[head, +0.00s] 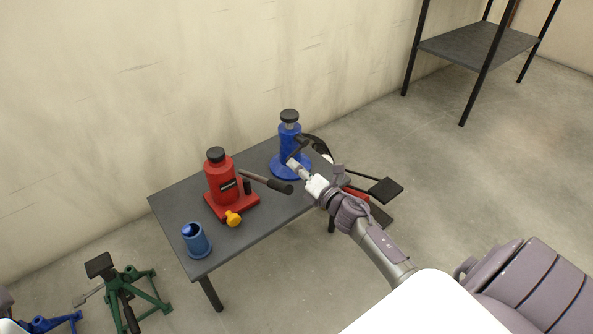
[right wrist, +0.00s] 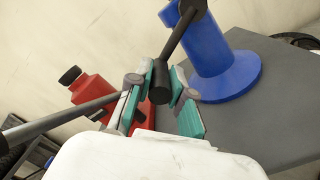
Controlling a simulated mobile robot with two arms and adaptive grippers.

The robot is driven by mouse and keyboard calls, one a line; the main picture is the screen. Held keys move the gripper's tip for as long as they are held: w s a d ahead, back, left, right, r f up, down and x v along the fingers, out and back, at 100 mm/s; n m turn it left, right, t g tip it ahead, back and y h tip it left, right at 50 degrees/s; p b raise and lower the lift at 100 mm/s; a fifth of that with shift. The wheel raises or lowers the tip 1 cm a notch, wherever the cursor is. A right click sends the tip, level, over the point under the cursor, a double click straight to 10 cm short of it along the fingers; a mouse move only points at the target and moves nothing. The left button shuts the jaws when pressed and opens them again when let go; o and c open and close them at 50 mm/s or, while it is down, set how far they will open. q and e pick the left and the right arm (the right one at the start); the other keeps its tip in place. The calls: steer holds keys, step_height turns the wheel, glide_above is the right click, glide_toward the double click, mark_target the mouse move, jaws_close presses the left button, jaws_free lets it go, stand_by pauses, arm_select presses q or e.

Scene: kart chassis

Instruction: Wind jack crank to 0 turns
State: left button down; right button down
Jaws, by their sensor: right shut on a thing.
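The blue jack (head: 290,143) stands upright on a grey table, with a black top and a round blue base. In the right wrist view its blue body (right wrist: 212,45) is behind the fingers, and a black crank rod (right wrist: 180,35) slants down from it to a dark handle (right wrist: 160,85). My right gripper (head: 297,168) is at the front of the blue jack. In the right wrist view the teal-padded fingers of the right gripper (right wrist: 159,95) are shut around the crank's handle. The crank's turn count cannot be read. My left gripper is not in view.
A red jack (head: 220,183) with a dark lever (head: 266,182) stands left of my right gripper on the table (head: 172,205). An orange knob (head: 233,218) and a blue cup-like part (head: 196,240) are near the front edge. A green stand (head: 128,290) is on the floor.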

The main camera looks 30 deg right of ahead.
steer(key=shift+d+f+n, duration=0.1)
steer(key=shift+f+n, duration=0.25)
steer(key=shift+n, duration=0.15)
steer(key=shift+b, duration=0.3)
steer(key=c, duration=1)
jaws_free()
steer(key=shift+c, duration=0.2)
steer(key=s+d, duration=0.1)
steer(key=s, duration=1.1)
